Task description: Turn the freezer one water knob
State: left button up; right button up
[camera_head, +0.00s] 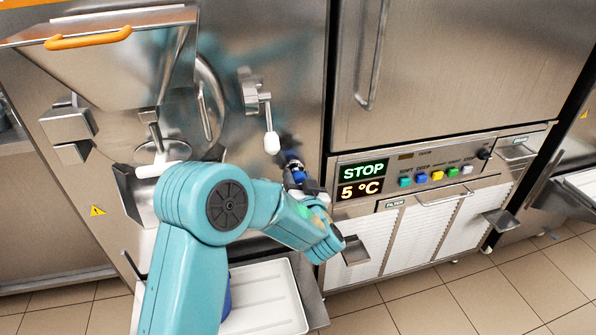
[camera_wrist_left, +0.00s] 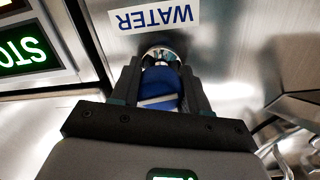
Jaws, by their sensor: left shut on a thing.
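The blue water knob (camera_head: 292,156) is on the front of the steel freezer, left of the STOP display. In the left wrist view the blue knob (camera_wrist_left: 160,84) sits between my finger pads, below an upside-down WATER label (camera_wrist_left: 152,17). My left gripper (camera_head: 293,172) reaches up to the knob from below, and in the left wrist view its dark fingers (camera_wrist_left: 160,90) are shut on it. A white line shows on the knob's face. My teal left arm covers part of the freezer's lower front. My right gripper is in neither view.
A white-tipped lever (camera_head: 271,143) hangs just above the knob. The display panel (camera_head: 361,180) with several coloured buttons is to the right. A white tray (camera_head: 268,296) sits below my arm. A steel hopper (camera_head: 115,75) with an orange handle is at upper left.

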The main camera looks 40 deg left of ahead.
pick_arm(q)
jog(key=shift+m+p, duration=0.55)
jog(key=shift+m, duration=0.25)
jog(key=shift+f, duration=0.15)
jog(key=o, duration=1)
jog(key=shift+o, duration=0.2)
jog(key=shift+s+d, duration=0.15)
jog(key=v, duration=1.6)
